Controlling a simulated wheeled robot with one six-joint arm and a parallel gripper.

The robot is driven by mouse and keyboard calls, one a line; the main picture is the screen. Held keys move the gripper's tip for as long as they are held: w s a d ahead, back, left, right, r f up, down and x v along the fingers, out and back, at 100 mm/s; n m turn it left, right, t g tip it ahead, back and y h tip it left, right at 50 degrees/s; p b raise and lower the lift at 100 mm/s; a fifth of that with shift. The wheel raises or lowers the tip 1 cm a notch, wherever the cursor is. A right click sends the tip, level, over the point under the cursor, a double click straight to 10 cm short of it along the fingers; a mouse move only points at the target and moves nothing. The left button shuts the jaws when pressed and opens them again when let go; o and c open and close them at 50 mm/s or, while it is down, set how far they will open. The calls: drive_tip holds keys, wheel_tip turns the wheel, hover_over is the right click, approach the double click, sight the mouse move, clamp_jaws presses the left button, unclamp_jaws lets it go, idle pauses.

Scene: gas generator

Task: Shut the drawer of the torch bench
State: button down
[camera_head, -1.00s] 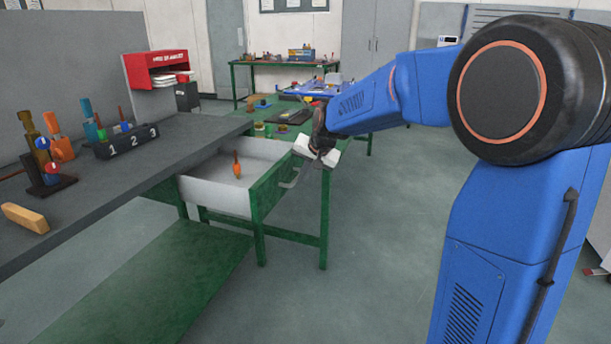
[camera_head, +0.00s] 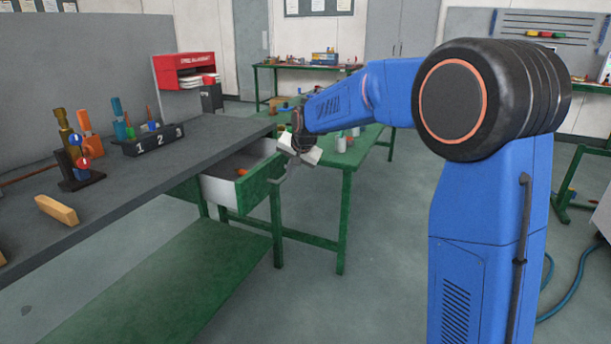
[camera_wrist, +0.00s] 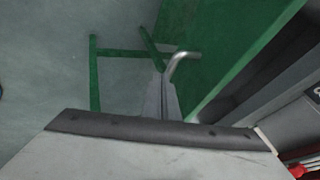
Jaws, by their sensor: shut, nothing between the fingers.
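The torch bench (camera_head: 120,205) has a dark grey top and green legs. Its drawer (camera_head: 219,190) stands partly open, with a white inside and a green front (camera_head: 262,181). An orange-handled tool in it is mostly hidden. My gripper (camera_head: 283,173) is at the outer side of the drawer front, shut and empty. In the wrist view, the shut fingertips (camera_wrist: 165,82) are beside the bent metal handle (camera_wrist: 181,58) on the green front (camera_wrist: 225,45). The fingers overlap the handle's near end there; I cannot tell whether they touch.
On the bench top are a black block numbered 1 2 3 (camera_head: 155,140), several torches and a tan block (camera_head: 57,209). Another green table (camera_head: 347,160) stands just behind the drawer. The floor (camera_head: 375,270) in front is clear.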

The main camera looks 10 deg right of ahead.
drive_tip(key=w+a, duration=0.2)
drive_tip(key=a, duration=0.1)
drive_tip(key=w+a, duration=0.3)
drive_tip(key=a, duration=0.1)
drive_tip(key=w+a, duration=0.3)
drive_tip(key=a, duration=0.1)
drive_tip(key=shift+w+a, duration=0.3)
drive_tip(key=shift+a, duration=0.15)
drive_tip(key=shift+a+r, duration=0.1)
drive_tip(key=shift+r, duration=0.05)
